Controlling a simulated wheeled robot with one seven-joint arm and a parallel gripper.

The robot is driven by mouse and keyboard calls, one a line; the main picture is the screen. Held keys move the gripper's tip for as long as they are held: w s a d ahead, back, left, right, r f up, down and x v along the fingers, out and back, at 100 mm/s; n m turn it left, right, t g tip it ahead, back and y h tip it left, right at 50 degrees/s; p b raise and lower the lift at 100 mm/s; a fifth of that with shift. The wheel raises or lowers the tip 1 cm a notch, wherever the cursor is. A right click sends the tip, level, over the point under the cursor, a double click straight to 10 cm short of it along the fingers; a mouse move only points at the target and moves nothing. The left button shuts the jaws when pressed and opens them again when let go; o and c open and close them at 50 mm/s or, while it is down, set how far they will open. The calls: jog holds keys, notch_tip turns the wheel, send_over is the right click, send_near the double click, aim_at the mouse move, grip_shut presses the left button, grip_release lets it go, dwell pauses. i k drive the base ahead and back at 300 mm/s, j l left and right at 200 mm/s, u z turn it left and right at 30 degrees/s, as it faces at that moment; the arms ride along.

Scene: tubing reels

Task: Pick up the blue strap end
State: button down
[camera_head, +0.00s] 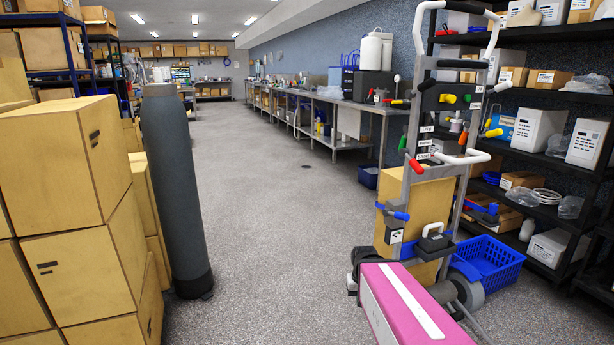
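A small blue piece (401,215) sticks out at the lower left side of an upright hand truck (412,180), in front of a cardboard box (428,205). It may be the blue strap end, but it is too small to be sure. Another blue piece (481,207) with a red tip sits at the truck's right side and looks similar. My gripper is not in view.
A pink box (405,310) with a white stripe lies low before the truck. A blue basket (491,262) stands right of it, before black shelves (545,95). Stacked cartons (75,215) and a dark grey cylinder (172,190) stand left. The floor (275,230) between is clear.

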aim_at(493, 207)
jog(key=z, duration=1.3)
